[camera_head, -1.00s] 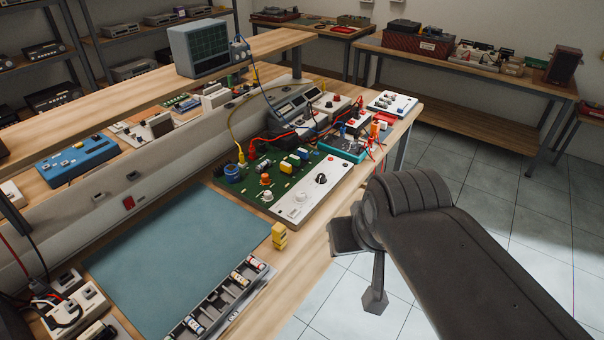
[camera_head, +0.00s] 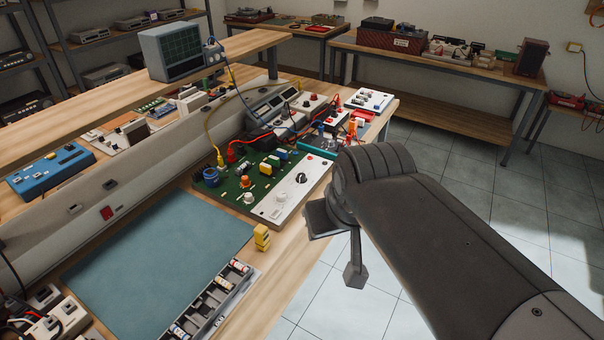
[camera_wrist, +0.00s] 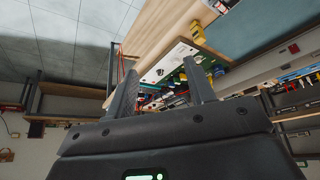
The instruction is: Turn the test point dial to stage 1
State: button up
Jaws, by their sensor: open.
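The green circuit board unit (camera_head: 238,186) lies on the bench and has a white panel (camera_head: 285,198) along its near right side. A black dial (camera_head: 301,178) sits on that panel; its markings are too small to read. My gripper (camera_head: 338,250) hangs beyond the bench's right edge, to the right of and apart from the panel. In the wrist view my gripper (camera_wrist: 160,88) has its two fingers spread with nothing held between them. The white panel (camera_wrist: 168,62) shows between and beyond the fingers, with a dark dial (camera_wrist: 160,72) on it.
A yellow block (camera_head: 262,237), a parts tray (camera_head: 215,300) and a blue-green mat (camera_head: 155,255) lie in front of the board. Leads, a teal box (camera_head: 318,152) and instruments crowd its far side. Floor right of the bench is clear.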

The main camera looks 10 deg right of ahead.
jog(key=w+r+n+g, duration=0.1)
jog(key=w+r+n, duration=0.15)
jog(key=w, duration=1.05)
jog(key=n+g+y, duration=0.2)
jog(key=n+y, duration=0.2)
jog(key=n, duration=0.4)
send_over(301, 175)
jog(key=s+d, duration=0.2)
jog(key=d, duration=0.2)
notch_tip(301, 175, down, 18)
jog(key=x, duration=0.9)
jog(key=shift+a+f, duration=0.2)
jog(key=shift+f, duration=0.15)
jog(key=c, duration=1)
jog(key=shift+o, duration=0.2)
